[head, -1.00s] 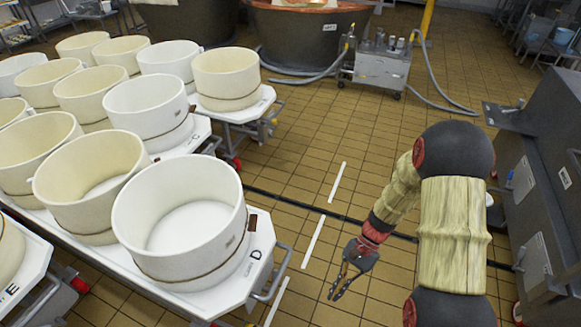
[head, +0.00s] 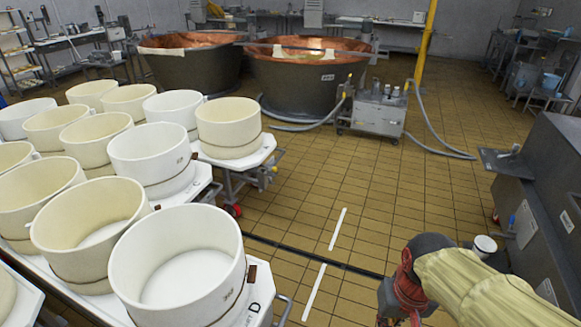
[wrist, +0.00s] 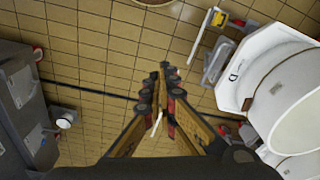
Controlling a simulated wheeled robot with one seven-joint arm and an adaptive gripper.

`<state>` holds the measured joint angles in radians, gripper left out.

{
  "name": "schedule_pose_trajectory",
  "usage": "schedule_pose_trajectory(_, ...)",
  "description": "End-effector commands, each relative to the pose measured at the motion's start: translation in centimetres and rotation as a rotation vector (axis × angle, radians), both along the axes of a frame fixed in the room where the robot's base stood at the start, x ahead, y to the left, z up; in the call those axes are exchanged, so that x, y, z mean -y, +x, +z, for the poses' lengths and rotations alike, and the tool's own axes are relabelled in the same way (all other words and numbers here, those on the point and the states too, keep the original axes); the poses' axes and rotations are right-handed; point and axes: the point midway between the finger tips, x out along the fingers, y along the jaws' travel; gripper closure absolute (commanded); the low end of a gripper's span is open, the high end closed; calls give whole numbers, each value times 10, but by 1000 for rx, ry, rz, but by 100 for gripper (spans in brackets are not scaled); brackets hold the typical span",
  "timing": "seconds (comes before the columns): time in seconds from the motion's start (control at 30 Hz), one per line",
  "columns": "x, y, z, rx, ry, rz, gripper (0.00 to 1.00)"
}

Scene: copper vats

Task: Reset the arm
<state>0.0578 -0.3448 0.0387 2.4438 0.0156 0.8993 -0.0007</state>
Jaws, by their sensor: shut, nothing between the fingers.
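My arm is folded low at the bottom right of the head view, where its end is mostly cut off by the lower edge. My gripper (wrist: 163,72) points out over the tiled floor in the wrist view. Its two fingers come together at the tips, with nothing between them. No object is in contact with the fingers.
Several round white tubs (head: 178,264) stand on wheeled carts at the left. Two copper vats (head: 307,82) and a wheeled metal unit (head: 372,112) are at the back. A grey machine (head: 545,190) stands at the right. The tiled floor (head: 330,180) between is clear.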

Motion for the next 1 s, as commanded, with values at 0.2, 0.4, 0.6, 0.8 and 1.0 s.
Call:
schedule_pose_trajectory(0.2,-4,-18,54,189,-24,31,100)
schedule_pose_trajectory(0.4,-10,-26,96,336,-28,49,100)
schedule_pose_trajectory(0.6,-13,-30,112,388,-27,58,94)
schedule_pose_trajectory(0.8,-14,-29,112,387,-25,62,83)
schedule_pose_trajectory(1.0,-14,-29,112,387,-25,62,72)
